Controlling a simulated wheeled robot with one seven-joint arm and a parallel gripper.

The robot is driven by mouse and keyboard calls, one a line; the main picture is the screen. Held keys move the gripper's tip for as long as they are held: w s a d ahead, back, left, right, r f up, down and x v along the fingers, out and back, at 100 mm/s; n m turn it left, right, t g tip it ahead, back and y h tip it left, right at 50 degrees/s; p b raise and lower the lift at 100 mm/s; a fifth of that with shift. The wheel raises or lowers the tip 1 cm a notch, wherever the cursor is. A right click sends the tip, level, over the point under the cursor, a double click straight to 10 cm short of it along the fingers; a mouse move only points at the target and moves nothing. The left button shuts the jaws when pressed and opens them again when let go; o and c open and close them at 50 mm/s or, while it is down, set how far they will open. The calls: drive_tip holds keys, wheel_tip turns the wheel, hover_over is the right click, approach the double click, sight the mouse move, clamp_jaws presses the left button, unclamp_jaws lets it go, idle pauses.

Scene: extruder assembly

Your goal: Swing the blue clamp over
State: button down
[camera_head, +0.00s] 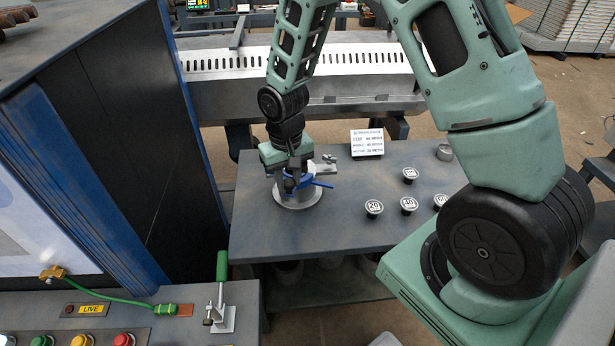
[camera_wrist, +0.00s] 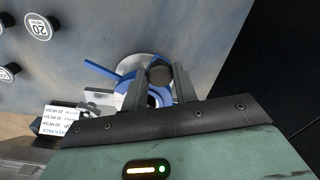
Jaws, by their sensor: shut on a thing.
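The blue clamp (camera_wrist: 126,84) sits on a round metal base (camera_head: 297,200) near the left end of the grey table. Its thin blue handle (camera_head: 322,184) points right in the head view and up and left in the wrist view (camera_wrist: 99,69). My gripper (camera_head: 291,178) reaches down over the clamp. In the wrist view its two fingers (camera_wrist: 167,82) stand either side of a dark round piece at the clamp. My gripper is shut on this piece, which seems to belong to the clamp. My gripper hides part of the clamp in the head view.
Several numbered round pieces (camera_head: 374,208) stand on the table to the right. A white printed sign (camera_head: 367,142) stands at the back. A metal block (camera_head: 325,168) is just behind the clamp. A tall dark cabinet (camera_head: 125,130) with blue edges rises at the left.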

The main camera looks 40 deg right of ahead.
drive_tip(key=w+a+m+p, duration=0.8)
drive_tip(key=w+a+m, duration=0.2)
drive_tip(key=m, duration=0.6)
drive_tip(key=shift+w, duration=0.5)
drive_tip(key=shift+d+r, duration=0.1)
drive_tip(key=c, duration=1.1)
unclamp_jaws()
drive_tip(key=shift+w, duration=0.1)
wheel_tip(320, 180, up, 17)
drive_tip(key=b, duration=0.1)
drive_tip(key=shift+r, duration=0.15)
